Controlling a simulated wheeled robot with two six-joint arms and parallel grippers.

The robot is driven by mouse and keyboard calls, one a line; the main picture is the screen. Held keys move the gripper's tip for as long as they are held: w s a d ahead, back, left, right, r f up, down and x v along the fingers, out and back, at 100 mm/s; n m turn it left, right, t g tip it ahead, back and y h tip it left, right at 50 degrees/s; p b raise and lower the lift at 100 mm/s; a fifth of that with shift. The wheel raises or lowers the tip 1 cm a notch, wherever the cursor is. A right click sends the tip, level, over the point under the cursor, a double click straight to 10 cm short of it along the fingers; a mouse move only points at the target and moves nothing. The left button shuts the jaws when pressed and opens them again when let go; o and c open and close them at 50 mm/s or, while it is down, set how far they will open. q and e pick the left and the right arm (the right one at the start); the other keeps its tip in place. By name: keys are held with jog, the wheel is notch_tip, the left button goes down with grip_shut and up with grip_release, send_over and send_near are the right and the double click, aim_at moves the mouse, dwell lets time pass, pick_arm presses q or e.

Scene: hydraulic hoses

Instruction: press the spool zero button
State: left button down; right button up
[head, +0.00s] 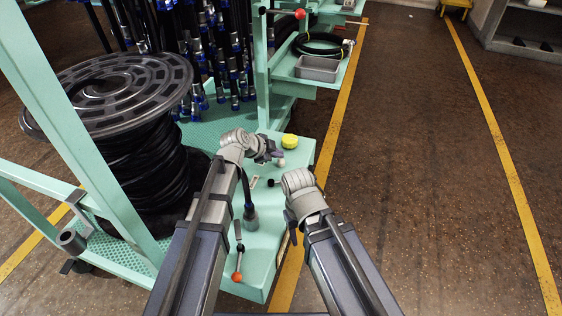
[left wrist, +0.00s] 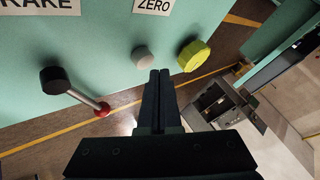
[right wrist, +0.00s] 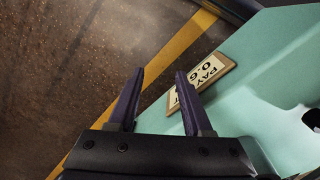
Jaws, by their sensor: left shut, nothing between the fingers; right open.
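The zero button is a pale grey round button (left wrist: 141,57), just below the white ZERO label (left wrist: 152,5) on the green panel in the left wrist view. In the head view the small pale button (head: 281,163) shows beside my left gripper (head: 277,155). In the left wrist view my left gripper (left wrist: 160,72) is shut and empty, its tips just right of and below the button. I cannot tell the gap in depth. My right gripper (right wrist: 158,73) is open and empty, near the panel's edge; it also shows in the head view (head: 292,232).
A yellow knob (left wrist: 193,56) sits right of the button. A black knob (left wrist: 55,79) with a red-tipped lever is to its left. A PAY label plate (right wrist: 201,82) is beside my right fingers. A hose reel (head: 115,90) stands left; the floor at right is clear.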

aim_at(278, 163)
pick_arm(q)
jog(key=shift+f, duration=0.1)
jog(key=shift+f+b, duration=0.3)
jog(key=shift+b, duration=0.15)
jog(key=shift+f+b, duration=0.5)
dwell(0.7)
jog(key=shift+r, duration=0.15)
jog(key=shift+r+p, duration=0.75)
jog(key=shift+p, duration=0.2)
notch_tip(278, 163, up, 5)
jog(key=p, duration=0.5)
jog(key=shift+r, duration=0.1)
dwell(0.7)
